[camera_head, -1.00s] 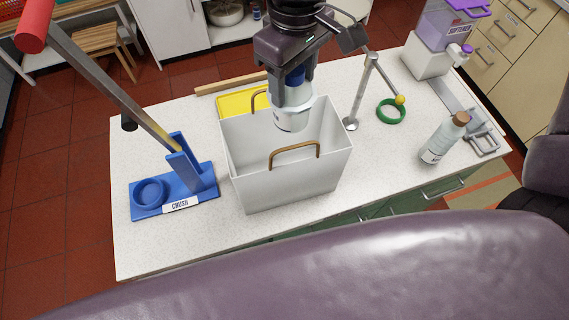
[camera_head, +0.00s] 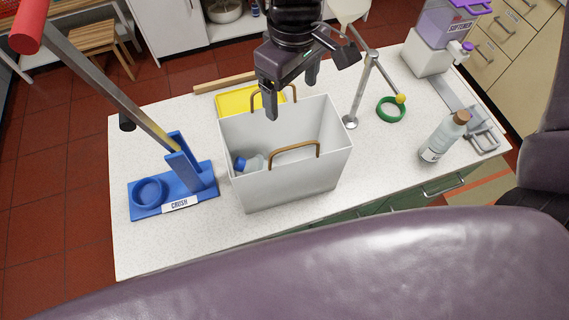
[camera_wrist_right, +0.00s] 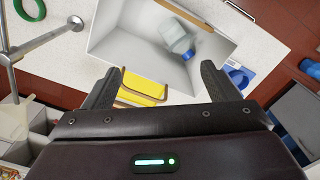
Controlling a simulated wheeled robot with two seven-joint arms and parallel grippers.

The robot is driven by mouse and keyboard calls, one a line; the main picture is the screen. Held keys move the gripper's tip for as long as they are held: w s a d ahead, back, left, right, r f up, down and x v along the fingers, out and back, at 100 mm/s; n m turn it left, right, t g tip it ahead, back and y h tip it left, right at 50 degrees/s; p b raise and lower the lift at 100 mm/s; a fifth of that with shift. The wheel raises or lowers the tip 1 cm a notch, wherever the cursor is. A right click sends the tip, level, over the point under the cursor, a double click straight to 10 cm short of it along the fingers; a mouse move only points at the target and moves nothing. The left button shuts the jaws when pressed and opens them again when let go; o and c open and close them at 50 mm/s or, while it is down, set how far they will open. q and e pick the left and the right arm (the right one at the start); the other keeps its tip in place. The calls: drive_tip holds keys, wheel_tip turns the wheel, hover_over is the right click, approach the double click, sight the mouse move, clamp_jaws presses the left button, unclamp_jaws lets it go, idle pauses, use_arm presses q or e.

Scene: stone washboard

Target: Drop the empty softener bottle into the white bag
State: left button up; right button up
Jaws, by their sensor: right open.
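The white bag (camera_head: 290,190) stands upright and open on the counter, with two brown handles. The softener bottle (camera_head: 256,163), pale with a blue cap, lies inside the bag; the bag's front wall hides part of it. It also shows lying in the bag in the right wrist view (camera_wrist_right: 176,38). My right gripper (camera_head: 291,97) is open and empty above the far side of the bag, apart from the bottle. Its two fingers show spread in the right wrist view (camera_wrist_right: 160,82). My left gripper is not in view.
A blue crusher (camera_head: 140,208) with a long red-ended lever stands left of the bag. A yellow tray (camera_head: 237,101) lies behind the bag. To the right are a metal stand (camera_head: 359,95), a green ring (camera_head: 390,110), a corked bottle (camera_head: 443,140) and a softener dispenser (camera_head: 432,48).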

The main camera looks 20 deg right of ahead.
wheel_tip(320, 180, up, 8)
drive_tip(key=b, duration=0.1)
idle(0.5)
drive_tip(key=shift+f, duration=0.1)
idle(0.3)
